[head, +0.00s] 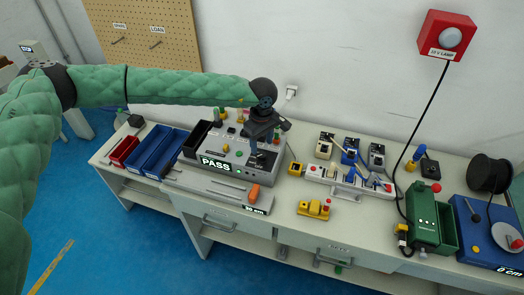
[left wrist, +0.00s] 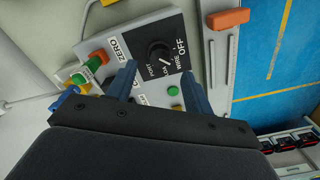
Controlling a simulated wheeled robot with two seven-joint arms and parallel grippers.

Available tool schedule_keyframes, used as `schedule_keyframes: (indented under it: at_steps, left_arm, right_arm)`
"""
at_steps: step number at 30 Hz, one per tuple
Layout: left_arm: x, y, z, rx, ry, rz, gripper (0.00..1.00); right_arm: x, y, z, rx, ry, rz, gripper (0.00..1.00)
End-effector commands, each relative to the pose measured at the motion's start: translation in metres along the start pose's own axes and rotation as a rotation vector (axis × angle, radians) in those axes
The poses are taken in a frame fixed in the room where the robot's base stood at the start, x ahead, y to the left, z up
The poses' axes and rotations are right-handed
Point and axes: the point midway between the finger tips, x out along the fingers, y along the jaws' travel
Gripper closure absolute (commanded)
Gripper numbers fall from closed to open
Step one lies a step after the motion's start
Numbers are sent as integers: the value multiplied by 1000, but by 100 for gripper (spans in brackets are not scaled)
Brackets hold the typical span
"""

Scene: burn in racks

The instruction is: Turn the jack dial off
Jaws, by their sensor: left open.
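The black dial (left wrist: 158,52) sits on a black plate marked with POST, WIRE and OFF in the left wrist view. The plate is on the grey tester (head: 205,175), whose display reads PASS in the head view. My left gripper (left wrist: 159,72) is open and empty, its two blue fingers reaching toward the dial on either side of its lower part. I cannot tell whether they touch it. In the head view my left gripper (head: 264,132) is above the tester's right part and hides some of its panel. My right gripper is not in view.
An orange block (head: 254,193) lies at the tester's front right. Blue bins (head: 158,152) and a red bin (head: 125,150) stand left. A white strip with several connectors (head: 350,184), a yellow device (head: 314,209) and a green box (head: 424,228) stand right. The wall is behind.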

Motion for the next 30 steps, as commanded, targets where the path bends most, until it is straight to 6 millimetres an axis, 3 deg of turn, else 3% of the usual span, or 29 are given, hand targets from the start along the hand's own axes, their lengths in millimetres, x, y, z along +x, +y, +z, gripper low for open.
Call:
schedule_keyframes:
  at_steps: [13,25,26,30]
  left_arm:
    - [46,0,1,0,-1,0,48]
    - [54,0,1,0,-1,1,48]
    - [54,0,1,0,-1,1,50]
    - [53,0,1,0,-1,1,78]
  right_arm:
    - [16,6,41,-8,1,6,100]
    - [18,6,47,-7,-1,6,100]
    - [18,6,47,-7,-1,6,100]
    - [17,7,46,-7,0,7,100]
